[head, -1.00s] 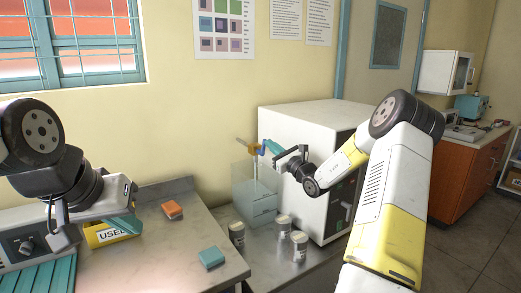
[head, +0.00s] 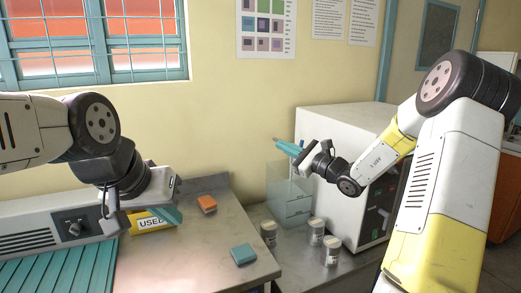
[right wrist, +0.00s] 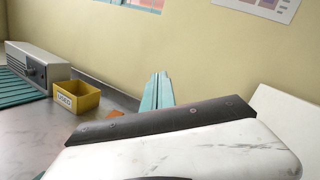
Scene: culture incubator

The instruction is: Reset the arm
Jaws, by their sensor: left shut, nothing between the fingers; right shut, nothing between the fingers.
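My left gripper (head: 168,215) is at the left in the head view. Its teal fingers are shut and empty, close to the yellow box marked USED (head: 150,223), partly in front of it. My right gripper (head: 287,146) is raised in front of the wall, above the clear tank and left of the white incubator (head: 335,122). Its teal fingers are shut with nothing between them. They also show in the right wrist view (right wrist: 158,92), pointing toward the bare wall.
An orange block (head: 207,204) and a teal block (head: 243,254) lie on the bench. A clear tank (head: 290,195) and several white-lidded jars (head: 316,231) stand on the lower surface beside the incubator. A machine with a teal ribbed bed (head: 60,275) is at the left.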

